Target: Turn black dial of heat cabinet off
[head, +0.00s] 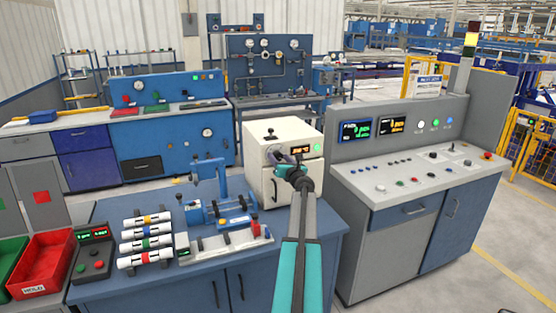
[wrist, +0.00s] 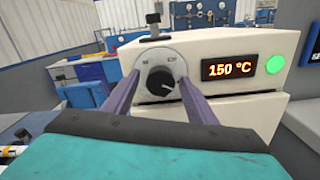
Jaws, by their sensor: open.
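The heat cabinet (head: 256,143) is a white box on the blue workbench, right of its middle. Its black dial (wrist: 161,83) sits on a round pale plate in the wrist view, with a white pointer mark aimed to the right and slightly down. The display (wrist: 230,69) reads 150 °C and a round green light (wrist: 276,64) glows beside it. My gripper (wrist: 160,82) is open, its two purple-grey fingers on either side of the dial. I cannot tell whether they touch it. In the head view my gripper (head: 288,158) covers the dial.
Several white pipes with coloured bands (head: 146,240) and a blue clamp fixture (head: 215,205) stand on the bench to the left. A grey control console (head: 415,165) stands close on the right. A black knob (wrist: 153,20) rises from the cabinet top.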

